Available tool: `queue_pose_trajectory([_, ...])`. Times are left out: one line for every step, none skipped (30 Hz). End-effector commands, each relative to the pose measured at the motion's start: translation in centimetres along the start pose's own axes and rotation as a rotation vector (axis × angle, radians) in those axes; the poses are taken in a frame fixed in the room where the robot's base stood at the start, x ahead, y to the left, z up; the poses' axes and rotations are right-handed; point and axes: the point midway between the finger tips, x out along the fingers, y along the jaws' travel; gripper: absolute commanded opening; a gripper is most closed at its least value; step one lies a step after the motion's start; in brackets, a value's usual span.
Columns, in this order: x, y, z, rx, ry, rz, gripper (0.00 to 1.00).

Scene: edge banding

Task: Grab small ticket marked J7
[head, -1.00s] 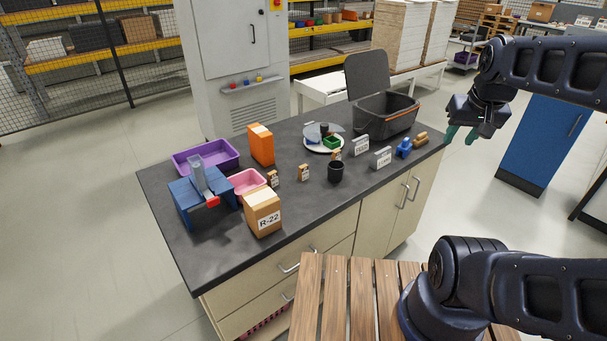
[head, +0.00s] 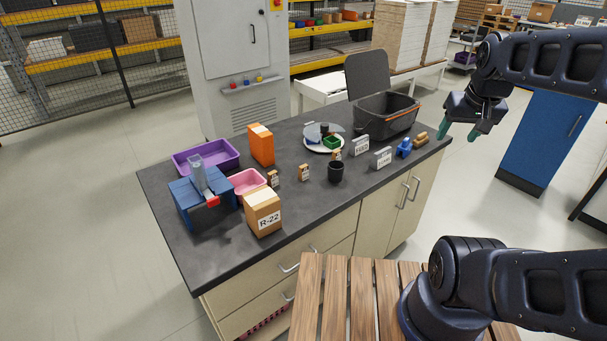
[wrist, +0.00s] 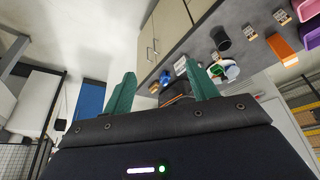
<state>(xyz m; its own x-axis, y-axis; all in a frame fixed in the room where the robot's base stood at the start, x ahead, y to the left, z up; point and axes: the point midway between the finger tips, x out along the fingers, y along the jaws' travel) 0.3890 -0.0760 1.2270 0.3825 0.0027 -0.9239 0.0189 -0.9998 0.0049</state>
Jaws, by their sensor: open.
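Three small brown tickets with pale labels stand on the dark worktop: one by the pink bin (head: 272,178), one in the middle (head: 304,173), and one behind the black cup, partly hidden (head: 337,156). Their markings are too small to read, so I cannot tell which is J7. Two of them also show at the upper right of the wrist view, a nearer one (wrist: 250,32) and a farther one (wrist: 282,16). My gripper (head: 458,133) is open and empty, raised beyond the worktop's right end, well away from the tickets. Its green fingers frame the wrist view (wrist: 158,75).
The worktop (head: 225,260) holds a black cup (head: 336,171), two grey signs (head: 381,158), a blue object (head: 404,148), a dark crate (head: 385,122), a plate (head: 320,146), an orange box (head: 261,146), an R-22 carton (head: 263,215) and a purple tray (head: 225,152). Its front left is clear.

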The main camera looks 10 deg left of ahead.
Motion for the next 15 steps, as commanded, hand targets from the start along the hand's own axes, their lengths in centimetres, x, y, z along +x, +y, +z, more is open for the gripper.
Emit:
queue_pose_trajectory([0.2, -0.3, -0.8, -0.015, -0.010, -0.003, 0.58])
queue_pose_trajectory([0.4, -0.5, -1.4, -0.025, -0.017, -0.005, 0.58])
queue_pose_trajectory([0.6, -0.9, -2.2, -0.039, -0.024, -0.008, 0.58])
queue_pose_trajectory([0.8, -1.2, -2.9, -0.051, -0.031, -0.011, 0.58])
queue_pose_trajectory([1.1, -1.5, -3.5, -0.064, -0.037, -0.013, 0.58])
queue_pose_trajectory([1.4, -1.9, -4.4, -0.080, -0.045, -0.016, 0.58])
queue_pose_trajectory([1.6, -2.3, -5.1, -0.092, -0.052, -0.019, 0.58])
queue_pose_trajectory([1.9, -2.7, -5.7, -0.104, -0.059, -0.021, 0.58])
queue_pose_trajectory([2.2, -3.2, -6.6, -0.120, -0.067, -0.025, 0.58])
queue_pose_trajectory([2.6, -3.6, -7.2, -0.133, -0.074, -0.027, 0.58])
queue_pose_trajectory([2.9, -4.0, -7.8, -0.146, -0.080, -0.030, 0.58])
queue_pose_trajectory([3.3, -4.6, -8.6, -0.162, -0.088, -0.033, 0.58])
queue_pose_trajectory([3.7, -5.0, -9.2, -0.175, -0.094, -0.035, 0.58])
queue_pose_trajectory([4.1, -5.5, -9.8, -0.188, -0.100, -0.038, 0.58])
queue_pose_trajectory([4.6, -6.1, -10.6, -0.204, -0.108, -0.041, 0.58])
